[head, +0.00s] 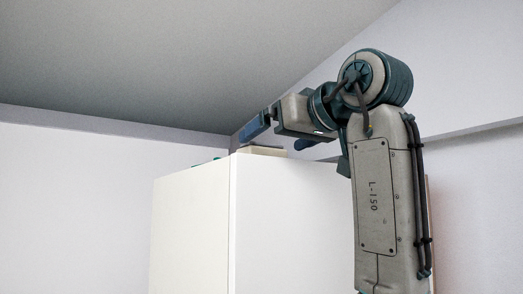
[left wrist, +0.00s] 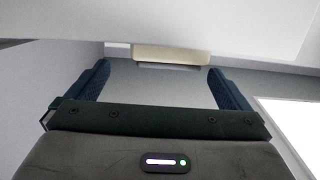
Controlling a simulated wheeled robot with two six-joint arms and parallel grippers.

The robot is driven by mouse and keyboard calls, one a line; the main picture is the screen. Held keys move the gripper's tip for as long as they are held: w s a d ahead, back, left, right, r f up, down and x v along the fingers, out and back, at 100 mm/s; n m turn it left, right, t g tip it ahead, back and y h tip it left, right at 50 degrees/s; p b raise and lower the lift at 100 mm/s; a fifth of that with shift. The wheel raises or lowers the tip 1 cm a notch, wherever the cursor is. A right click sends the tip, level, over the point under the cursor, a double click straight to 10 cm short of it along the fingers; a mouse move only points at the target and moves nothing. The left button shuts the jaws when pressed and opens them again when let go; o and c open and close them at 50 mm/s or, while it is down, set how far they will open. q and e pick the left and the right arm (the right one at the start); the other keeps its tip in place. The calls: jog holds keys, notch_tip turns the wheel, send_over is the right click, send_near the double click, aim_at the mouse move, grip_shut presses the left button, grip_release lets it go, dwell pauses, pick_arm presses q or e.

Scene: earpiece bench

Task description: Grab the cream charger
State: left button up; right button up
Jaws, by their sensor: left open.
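The cream charger (head: 262,150) is a low, pale block on top of a tall white cabinet, at its near corner. In the left wrist view the charger (left wrist: 170,54) shows as a cream bar beyond the fingertips, roughly midway between them. My left gripper (head: 270,142) reaches in at the cabinet top with its blue fingers spread, one to each side of the charger in the picture. In the left wrist view the left gripper (left wrist: 158,66) is open, with nothing between its fingers. My right gripper is not in view.
The white cabinet (head: 280,225) stands under the charger, its top near the head camera's height. A small green thing (head: 216,159) shows at the top's left edge, mostly hidden. A wall stands behind, and a sloping grey ceiling (head: 170,60) is above.

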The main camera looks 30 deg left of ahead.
aim_at(266, 144)
pick_arm(q)
jog(key=shift+a+r+p, duration=0.1)
jog(key=shift+a+p, duration=0.6)
jog(key=shift+a, duration=0.1)
jog(key=p+x, duration=0.1)
jog(key=x, duration=0.2)
jog(key=shift+s+a+f, duration=0.1)
jog(key=shift+a+f, duration=0.2)
jog(key=shift+d, duration=0.25)
jog(key=shift+c, duration=0.4)
jog(key=shift+s+d, duration=0.1)
jog(key=c, duration=1)
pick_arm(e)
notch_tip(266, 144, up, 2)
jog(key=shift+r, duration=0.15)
